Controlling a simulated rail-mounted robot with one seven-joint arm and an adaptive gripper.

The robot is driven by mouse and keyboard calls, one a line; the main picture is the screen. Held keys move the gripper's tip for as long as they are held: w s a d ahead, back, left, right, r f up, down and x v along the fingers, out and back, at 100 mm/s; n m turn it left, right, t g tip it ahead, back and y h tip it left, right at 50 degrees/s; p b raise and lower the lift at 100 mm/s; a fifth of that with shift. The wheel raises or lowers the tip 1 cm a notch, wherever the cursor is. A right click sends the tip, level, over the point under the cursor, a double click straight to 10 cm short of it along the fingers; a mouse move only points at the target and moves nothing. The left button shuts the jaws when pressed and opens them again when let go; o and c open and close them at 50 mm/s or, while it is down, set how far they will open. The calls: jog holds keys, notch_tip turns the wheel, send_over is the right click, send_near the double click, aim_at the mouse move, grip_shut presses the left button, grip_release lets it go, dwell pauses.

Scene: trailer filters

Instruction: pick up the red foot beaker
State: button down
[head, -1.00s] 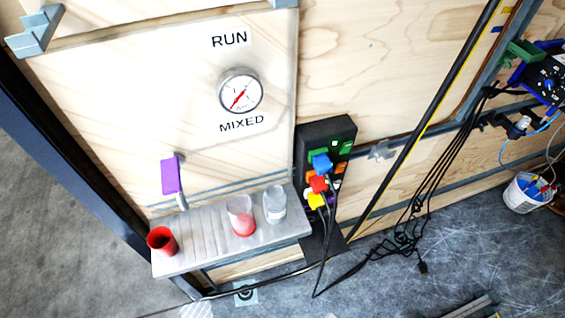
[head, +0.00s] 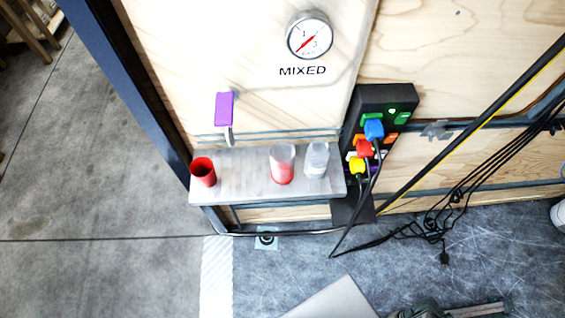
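A clear beaker with a red bottom part (head: 283,165) stands upright on a grey shelf (head: 245,180) against the wooden wall. To its left, near the shelf's left end, stands an all-red open cup (head: 203,172). To its right, close by, stands a clear beaker (head: 317,159) with no red on it. The three vessels stand apart from one another. My gripper is not recognisable in the head view, so its state and distance from the beakers do not show.
A purple-handled tap (head: 224,110) hangs above the shelf. A black power strip (head: 385,105) with coloured plugs stands right of the shelf, its cables (head: 430,225) running to the floor. A gauge (head: 309,37) is above. The floor before the shelf (head: 140,270) is largely open.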

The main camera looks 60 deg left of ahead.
jog(key=c, duration=1.9)
grip_release()
jog(key=o, duration=1.4)
